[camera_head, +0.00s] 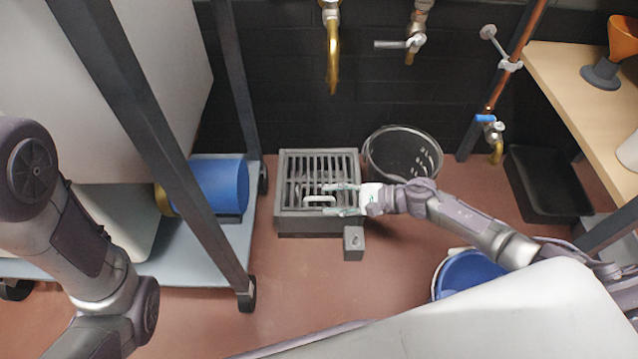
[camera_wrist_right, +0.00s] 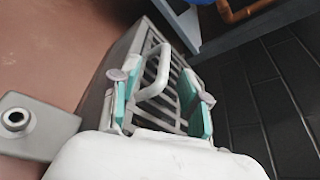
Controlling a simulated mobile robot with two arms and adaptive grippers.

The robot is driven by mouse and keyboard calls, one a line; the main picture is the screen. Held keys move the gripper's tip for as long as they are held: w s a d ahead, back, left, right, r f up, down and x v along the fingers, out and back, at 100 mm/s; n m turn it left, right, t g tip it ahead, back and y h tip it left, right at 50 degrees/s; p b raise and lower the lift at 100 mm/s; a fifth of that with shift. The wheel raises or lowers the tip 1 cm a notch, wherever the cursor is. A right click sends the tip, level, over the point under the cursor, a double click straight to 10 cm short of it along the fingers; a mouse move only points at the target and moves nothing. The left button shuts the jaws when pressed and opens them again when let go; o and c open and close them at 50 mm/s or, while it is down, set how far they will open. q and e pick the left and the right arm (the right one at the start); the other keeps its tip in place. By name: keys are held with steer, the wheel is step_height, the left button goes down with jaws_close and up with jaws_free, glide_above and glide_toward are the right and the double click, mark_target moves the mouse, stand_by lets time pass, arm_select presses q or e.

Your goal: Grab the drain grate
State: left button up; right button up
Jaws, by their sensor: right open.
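The drain grate (camera_head: 318,167) is a dark grey slatted grille set on top of a square grey drain box (camera_head: 308,228) on the floor, in the middle of the head view. A light handle (camera_head: 320,199) stands up from its near part. My right gripper (camera_head: 343,199) is open above the grate's near right part, its fingertips pointing at the handle. In the right wrist view the handle (camera_wrist_right: 152,72) lies between the two teal-padded fingers (camera_wrist_right: 160,100), with gaps on both sides. My left arm shows at the left of the head view, but its gripper is out of frame.
A small grey block (camera_head: 354,243) adjoins the drain box's near right corner. A dark basket (camera_head: 402,152) stands just right of the box, and a blue bucket (camera_head: 468,274) is below my right arm. A metal-framed cart with a blue cylinder (camera_head: 218,187) stands left. A brass tap (camera_head: 333,60) hangs behind.

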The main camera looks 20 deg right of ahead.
jaws_close()
steer(key=shift+r, duration=0.2)
stand_by(0.4)
